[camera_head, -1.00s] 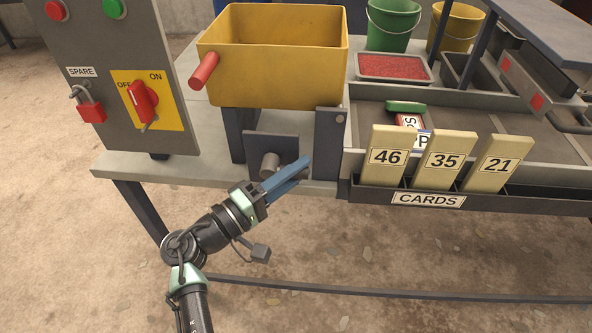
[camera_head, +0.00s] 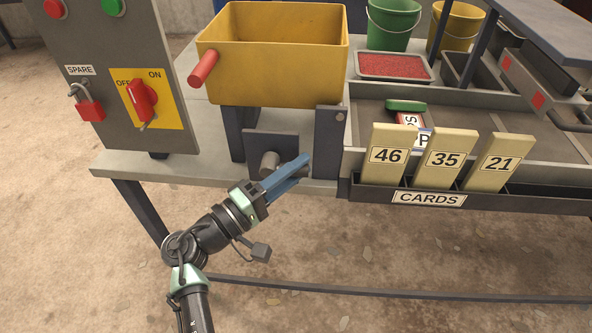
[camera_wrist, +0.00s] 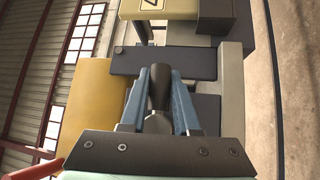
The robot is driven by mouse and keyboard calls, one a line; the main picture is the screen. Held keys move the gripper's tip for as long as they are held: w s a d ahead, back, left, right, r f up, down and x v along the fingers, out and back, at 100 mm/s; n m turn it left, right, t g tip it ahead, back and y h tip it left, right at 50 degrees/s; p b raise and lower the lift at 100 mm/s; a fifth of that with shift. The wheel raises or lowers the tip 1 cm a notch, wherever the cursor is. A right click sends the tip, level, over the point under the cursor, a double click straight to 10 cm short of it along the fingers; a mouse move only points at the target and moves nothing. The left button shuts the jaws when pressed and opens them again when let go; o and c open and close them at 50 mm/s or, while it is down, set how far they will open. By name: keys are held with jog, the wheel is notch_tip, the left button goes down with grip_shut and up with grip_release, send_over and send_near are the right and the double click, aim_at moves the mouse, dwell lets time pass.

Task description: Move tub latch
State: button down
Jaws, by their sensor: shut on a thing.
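The yellow tub (camera_head: 275,75) stands on dark supports on the bench, with a red handle (camera_head: 204,69) at its left. Below it is a dark plate (camera_head: 258,142) with a short grey round knob (camera_head: 268,160), which I take to be the tub latch. My gripper (camera_head: 303,164) reaches up from the lower left, its blue fingers beside the knob and partly covering it. In the wrist view, my gripper (camera_wrist: 160,72) has its fingers on either side of a dark round knob (camera_wrist: 158,92), shut on it. The knob's far end is hidden.
A dark upright post (camera_head: 329,142) stands just right of the fingers. The rack of numbered cards (camera_head: 428,200) is farther right. A switch panel (camera_head: 118,75) with a red padlock (camera_head: 91,111) stands at the left. The floor in front of the bench is open.

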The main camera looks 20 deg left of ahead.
jog(key=n+t+b, duration=0.2)
jog(key=shift+r+n+b, duration=0.2)
jog(key=shift+n+b, duration=0.1)
jog(key=n+t+b, duration=0.1)
jog(key=r+n+t+b, duration=0.1)
jog(key=shift+s+a+n, duration=0.1)
jog(key=shift+a+n, duration=0.1)
jog(key=shift+n, duration=0.2)
jog(key=shift+s+a+r+n+t+y+b, duration=0.15)
jog(key=shift+r+n+t+y+b, duration=0.1)
jog(key=shift+n+t+y+b, duration=0.45)
jog(key=shift+w+a+r+n+t+y+b, duration=0.15)
jog(key=shift+r+n+t+y+b, duration=0.25)
jog(key=shift+n, duration=0.65)
jog(key=shift+s+a+r+n+t+y+b, duration=0.1)
jog(key=shift+a+r+n+t+y+b, duration=0.1)
jog(key=shift+n+t+y+b, duration=0.5)
jog(key=c, duration=0.7)
grip_release()
jog(key=shift+o, duration=0.2)
jog(key=shift+s, duration=0.1)
jog(key=v, duration=1.2)
jog(key=shift+s+a, duration=0.15)
jog(key=shift+s, duration=0.25)
